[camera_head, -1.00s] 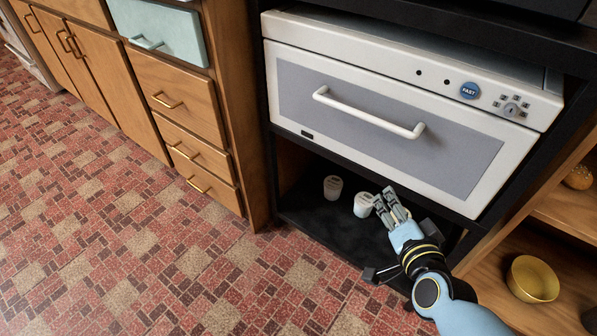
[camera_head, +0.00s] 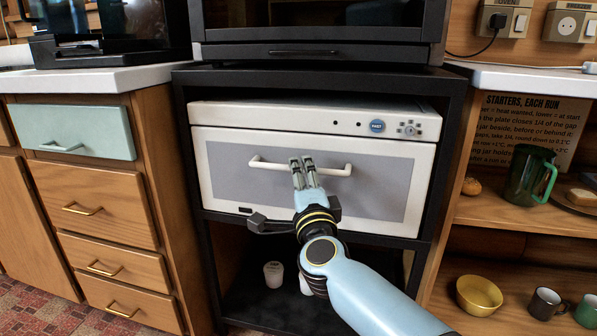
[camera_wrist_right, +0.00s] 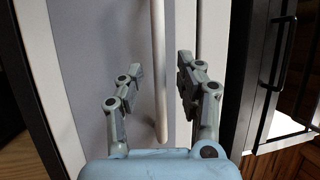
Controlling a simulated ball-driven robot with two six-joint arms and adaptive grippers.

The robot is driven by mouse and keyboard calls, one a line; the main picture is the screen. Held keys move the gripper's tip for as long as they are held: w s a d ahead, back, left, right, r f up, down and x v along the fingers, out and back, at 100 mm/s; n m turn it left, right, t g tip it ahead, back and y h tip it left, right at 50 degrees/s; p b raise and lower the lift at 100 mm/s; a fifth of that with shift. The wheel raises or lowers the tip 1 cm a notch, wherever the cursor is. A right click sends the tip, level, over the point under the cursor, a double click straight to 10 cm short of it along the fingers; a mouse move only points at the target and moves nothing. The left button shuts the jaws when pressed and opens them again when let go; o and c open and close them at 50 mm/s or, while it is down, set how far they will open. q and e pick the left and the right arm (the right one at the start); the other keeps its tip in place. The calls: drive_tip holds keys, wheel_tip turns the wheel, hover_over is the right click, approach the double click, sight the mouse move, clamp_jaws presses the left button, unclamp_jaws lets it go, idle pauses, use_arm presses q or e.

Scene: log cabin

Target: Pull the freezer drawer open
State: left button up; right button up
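The freezer drawer (camera_head: 376,187) is the white front with a grey panel on the appliance in the black frame; it looks shut. Its white bar handle (camera_head: 335,171) runs across the upper part of the front. My right gripper (camera_head: 302,161) is in front of the handle, a little right of its left end, and hides part of it. In the right wrist view the handle (camera_wrist_right: 158,65) passes between the two spread fingers (camera_wrist_right: 159,72), with gaps on both sides. I cannot tell how deep the bar sits between them. My left gripper is not in view.
Wooden drawers (camera_head: 107,206) stand to the left, with a pale green drawer (camera_head: 73,132) on top. Another black-framed appliance (camera_head: 318,32) sits above. Shelves at right hold a green jug (camera_head: 527,175) and a yellow bowl (camera_head: 479,295).

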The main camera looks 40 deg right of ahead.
drive_tip(key=shift+x, duration=1.2)
clamp_jaws()
